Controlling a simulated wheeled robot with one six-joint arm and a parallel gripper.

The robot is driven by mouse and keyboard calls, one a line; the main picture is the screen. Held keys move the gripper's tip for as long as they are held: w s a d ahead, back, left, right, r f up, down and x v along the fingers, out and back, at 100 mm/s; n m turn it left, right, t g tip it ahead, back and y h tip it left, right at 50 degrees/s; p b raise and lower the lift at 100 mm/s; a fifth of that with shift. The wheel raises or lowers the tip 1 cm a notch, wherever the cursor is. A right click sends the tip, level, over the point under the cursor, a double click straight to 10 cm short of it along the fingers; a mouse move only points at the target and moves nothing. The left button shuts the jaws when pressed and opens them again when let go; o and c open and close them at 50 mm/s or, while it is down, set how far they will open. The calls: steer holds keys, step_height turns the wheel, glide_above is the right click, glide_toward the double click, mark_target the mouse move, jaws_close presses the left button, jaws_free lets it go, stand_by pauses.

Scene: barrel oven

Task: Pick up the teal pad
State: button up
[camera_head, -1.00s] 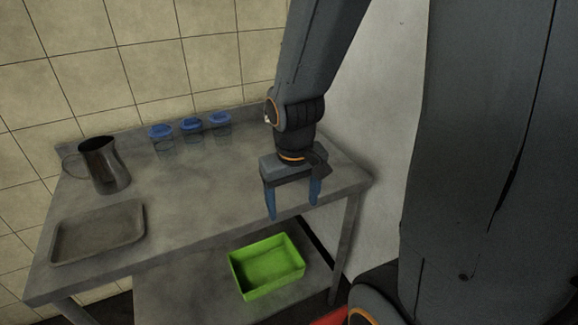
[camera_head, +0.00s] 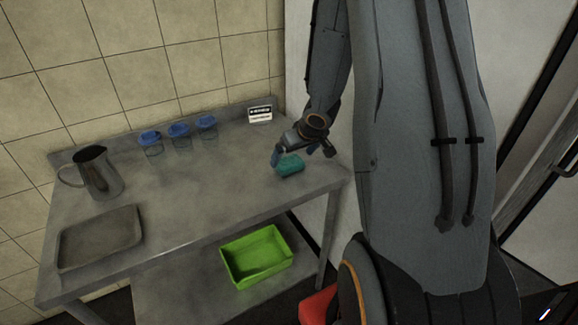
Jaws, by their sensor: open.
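The teal pad (camera_head: 290,165) lies on the right end of the grey metal table (camera_head: 196,205), near its front edge. My gripper (camera_head: 300,158) is open at the pad, with its blue fingers pointing down. One finger shows at the pad's left and the other at its upper right. I cannot tell whether either finger touches the pad. The pad appears to rest on the table.
Several blue-lidded jars, one jar (camera_head: 180,135) among them, stand along the back. A small sign (camera_head: 260,114) stands at the back right. A metal pitcher (camera_head: 98,172) and a shallow tray (camera_head: 100,240) are at the left. A green bin (camera_head: 257,257) sits on the lower shelf. The table's middle is clear.

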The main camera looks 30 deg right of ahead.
mark_target(290, 162)
steer(key=x, duration=0.4)
steer(key=shift+w+d+f+b, duration=0.15)
steer(key=shift+w+f+b, duration=0.05)
steer(key=shift+f+b, duration=0.15)
steer(key=c, duration=1.2)
steer(key=shift+r, duration=0.15)
step_height(290, 162, up, 10)
steer(key=p, duration=0.6)
